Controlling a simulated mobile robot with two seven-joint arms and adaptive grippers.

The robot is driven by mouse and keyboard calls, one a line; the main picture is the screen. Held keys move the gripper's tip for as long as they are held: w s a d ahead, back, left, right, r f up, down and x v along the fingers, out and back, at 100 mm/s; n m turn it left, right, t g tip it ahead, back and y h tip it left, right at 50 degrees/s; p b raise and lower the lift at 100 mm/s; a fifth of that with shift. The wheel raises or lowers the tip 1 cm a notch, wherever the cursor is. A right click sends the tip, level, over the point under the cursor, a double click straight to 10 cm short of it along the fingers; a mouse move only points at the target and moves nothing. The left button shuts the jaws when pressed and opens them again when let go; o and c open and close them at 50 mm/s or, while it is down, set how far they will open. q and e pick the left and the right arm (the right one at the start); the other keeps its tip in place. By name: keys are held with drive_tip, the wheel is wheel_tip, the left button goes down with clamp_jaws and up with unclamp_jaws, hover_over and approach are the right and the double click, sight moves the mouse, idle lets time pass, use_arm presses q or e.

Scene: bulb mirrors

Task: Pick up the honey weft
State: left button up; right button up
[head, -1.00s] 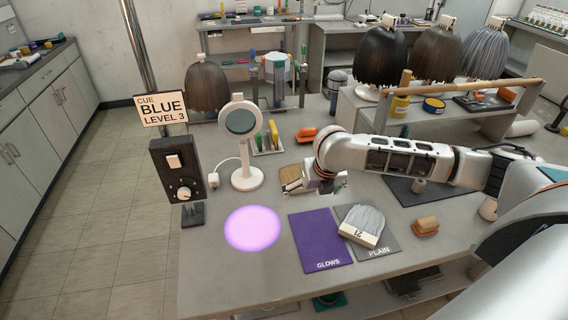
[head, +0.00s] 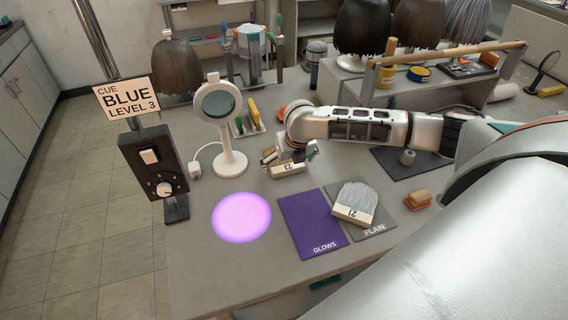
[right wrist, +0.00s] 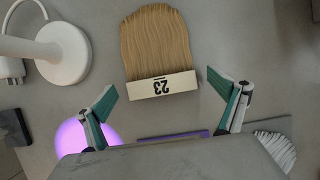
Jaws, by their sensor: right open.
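The honey weft (right wrist: 158,45) lies flat on the bench, a fan of golden-blond hair with a cream tab (right wrist: 161,86) marked 23. In the head view its tab (head: 288,170) shows below my right gripper (head: 298,153), and my arm hides much of the hair. In the right wrist view my right gripper (right wrist: 174,90) is open, with one teal-padded finger on each side of the tab and apart from it. The fingers appear to be above the bench. My left gripper is not in view.
A grey weft marked 21 (head: 355,202) lies on the PLAIN mat (head: 374,233), beside the bare purple GLOWS mat (head: 307,222). A round purple light spot (head: 241,217) falls on the bench. A white magnifier lamp (head: 231,163) and a control box (head: 150,165) stand left.

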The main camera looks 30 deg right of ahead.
drive_tip(key=shift+w+f, duration=0.15)
drive_tip(key=shift+f, duration=0.05)
drive_tip(key=c, duration=1.1)
drive_tip(key=shift+r, duration=0.1)
